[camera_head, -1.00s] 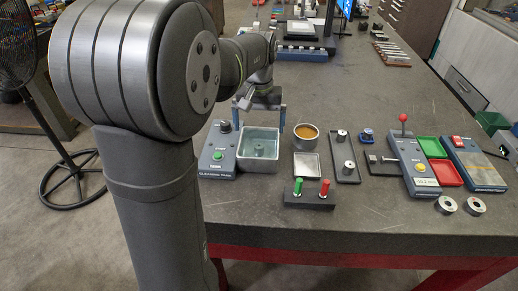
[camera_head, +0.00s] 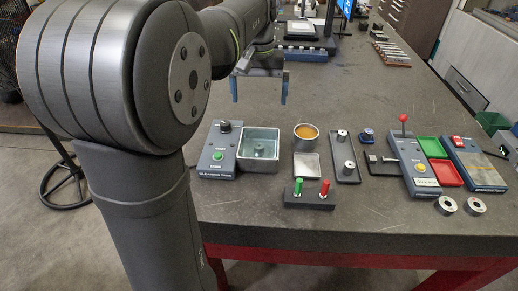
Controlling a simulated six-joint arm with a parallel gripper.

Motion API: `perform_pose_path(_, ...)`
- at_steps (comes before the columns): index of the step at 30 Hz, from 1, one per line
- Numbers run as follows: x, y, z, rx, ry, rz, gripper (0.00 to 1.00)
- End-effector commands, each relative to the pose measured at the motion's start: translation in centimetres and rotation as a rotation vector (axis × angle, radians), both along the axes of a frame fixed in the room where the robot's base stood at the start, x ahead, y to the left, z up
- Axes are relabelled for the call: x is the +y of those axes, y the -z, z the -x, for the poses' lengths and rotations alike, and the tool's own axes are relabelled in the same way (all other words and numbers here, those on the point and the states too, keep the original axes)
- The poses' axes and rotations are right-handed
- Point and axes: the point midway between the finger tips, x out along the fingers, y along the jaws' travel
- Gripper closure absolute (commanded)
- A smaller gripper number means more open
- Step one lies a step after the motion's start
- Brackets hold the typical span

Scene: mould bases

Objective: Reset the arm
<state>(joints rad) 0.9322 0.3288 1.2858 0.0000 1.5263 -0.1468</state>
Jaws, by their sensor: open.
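My gripper (camera_head: 259,90) hangs over the table (camera_head: 330,95), behind and above the cleaning tank. Its two blue fingers point down and are spread apart, with nothing between them. The cleaning tank (camera_head: 275,163) is an open square metal basin holding bluish liquid and a round piece (camera_head: 259,150) standing in it. Its grey control box (camera_head: 217,150) has a black knob and a green button. My arm fills the left of the view and hides part of the table's left edge.
Right of the tank are a round cup with amber content (camera_head: 306,133), a square tray (camera_head: 307,167), a plate with two metal pieces (camera_head: 345,157), and a red-lever station (camera_head: 412,165). Two metal rings (camera_head: 475,206) lie at the right. A block with green and red pegs (camera_head: 310,200) stands in front.

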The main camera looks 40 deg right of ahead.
Motion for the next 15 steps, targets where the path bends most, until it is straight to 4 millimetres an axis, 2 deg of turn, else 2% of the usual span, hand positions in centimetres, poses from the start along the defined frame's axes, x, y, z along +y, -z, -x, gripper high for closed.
perform_pose_path(4,0.01,-0.79,0.01,0.000,0.000,0.000,0.00)
perform_pose_path(15,0.01,-0.81,0.01,0.001,0.000,-0.001,0.00)
